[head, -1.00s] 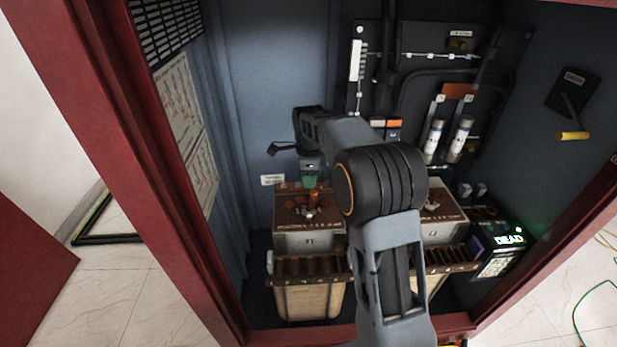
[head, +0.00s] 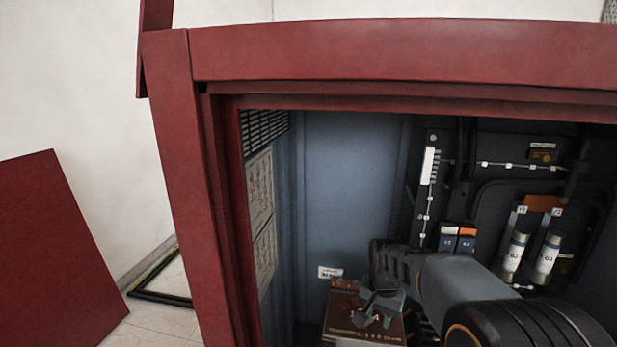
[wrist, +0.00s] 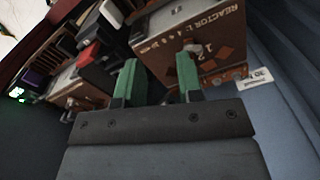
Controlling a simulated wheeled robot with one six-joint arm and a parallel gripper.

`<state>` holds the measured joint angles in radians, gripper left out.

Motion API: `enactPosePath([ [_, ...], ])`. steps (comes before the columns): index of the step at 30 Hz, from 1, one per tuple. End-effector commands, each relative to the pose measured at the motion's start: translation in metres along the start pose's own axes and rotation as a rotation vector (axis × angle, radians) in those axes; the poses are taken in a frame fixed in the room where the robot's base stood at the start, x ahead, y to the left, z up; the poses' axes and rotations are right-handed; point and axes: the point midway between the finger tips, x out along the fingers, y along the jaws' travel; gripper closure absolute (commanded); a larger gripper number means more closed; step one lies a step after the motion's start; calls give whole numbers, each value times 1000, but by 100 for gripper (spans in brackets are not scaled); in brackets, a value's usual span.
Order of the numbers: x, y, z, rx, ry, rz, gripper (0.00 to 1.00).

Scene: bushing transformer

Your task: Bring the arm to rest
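My gripper (head: 380,303) is inside the red cabinet, in front of and above a brown-topped box (head: 350,322) at the left; part of that box is cut off by the picture's lower edge. In the wrist view my gripper (wrist: 158,80) has two green fingertips standing apart with nothing held between them. The wrist view shows the box marked "REACTOR" (wrist: 225,35) just beyond the fingers, upside down. My arm reaches in from the lower right of the head view and hides part of the cabinet.
The red cabinet frame (head: 200,190) borders the opening at the left and top. Two white cylinders (head: 548,255) and breakers (head: 457,240) are on the back panel. A second brown box (wrist: 75,85) shows in the wrist view. A red panel (head: 55,255) stands outside at left.

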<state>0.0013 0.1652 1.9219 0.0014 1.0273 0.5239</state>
Motion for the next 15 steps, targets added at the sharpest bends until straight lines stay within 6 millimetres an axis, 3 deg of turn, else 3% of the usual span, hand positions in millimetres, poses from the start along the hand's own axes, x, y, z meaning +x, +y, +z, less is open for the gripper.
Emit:
enactPosePath([
  [1, -7, 10, 18, -103, 19, -10, 66],
  [7, -20, 44, 77, -434, 102, -33, 66],
  [15, -28, 73, 129, -535, 206, -56, 66],
])
